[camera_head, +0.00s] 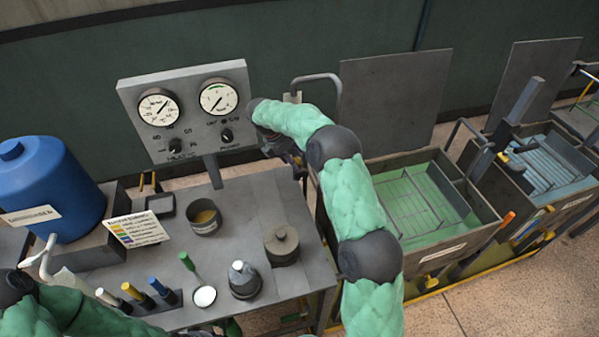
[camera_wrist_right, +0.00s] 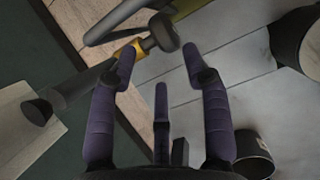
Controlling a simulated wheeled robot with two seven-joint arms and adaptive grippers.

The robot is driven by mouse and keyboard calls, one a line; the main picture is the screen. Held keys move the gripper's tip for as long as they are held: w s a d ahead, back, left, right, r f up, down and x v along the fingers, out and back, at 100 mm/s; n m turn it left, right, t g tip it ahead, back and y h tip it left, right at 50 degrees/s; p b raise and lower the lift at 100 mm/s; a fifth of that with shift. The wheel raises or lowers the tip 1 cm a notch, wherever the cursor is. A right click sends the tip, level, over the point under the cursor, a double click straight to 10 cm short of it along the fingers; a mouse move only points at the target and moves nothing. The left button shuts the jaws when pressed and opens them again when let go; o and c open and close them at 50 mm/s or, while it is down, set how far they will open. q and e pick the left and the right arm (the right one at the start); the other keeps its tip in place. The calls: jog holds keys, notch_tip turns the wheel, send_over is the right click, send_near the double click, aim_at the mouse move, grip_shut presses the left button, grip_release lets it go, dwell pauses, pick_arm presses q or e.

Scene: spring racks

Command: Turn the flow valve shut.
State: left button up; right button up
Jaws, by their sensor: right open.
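My right gripper (camera_head: 287,152) is beside the gauge panel, behind the table, partly hidden by its own arm. In the right wrist view its dark purple fingers (camera_wrist_right: 158,64) are spread apart with nothing between them. Just beyond the fingertips is a dark fitting with a yellow collar (camera_wrist_right: 128,50), a round dark knob (camera_wrist_right: 164,32) and a grey lever-like bar (camera_wrist_right: 122,20). It looks like a valve on a pipe (camera_wrist_right: 75,90), apart from the fingers. In the head view this fitting is hidden behind my right arm.
The gauge panel (camera_head: 188,110) carries two dials and small knobs. The table (camera_head: 240,205) holds a lidded pot (camera_head: 282,243), an open can (camera_head: 204,218), a kettle-like pot (camera_head: 244,280) and several coloured-top handles. A blue drum (camera_head: 48,190) stands left. Tanks (camera_head: 440,245) stand right.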

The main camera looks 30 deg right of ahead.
aim_at(300, 171)
jog(key=x, duration=0.8)
jog(key=shift+d+f, duration=0.1)
jog(key=shift+f, duration=0.3)
jog(key=shift+r, duration=0.1)
jog(key=c, duration=0.9)
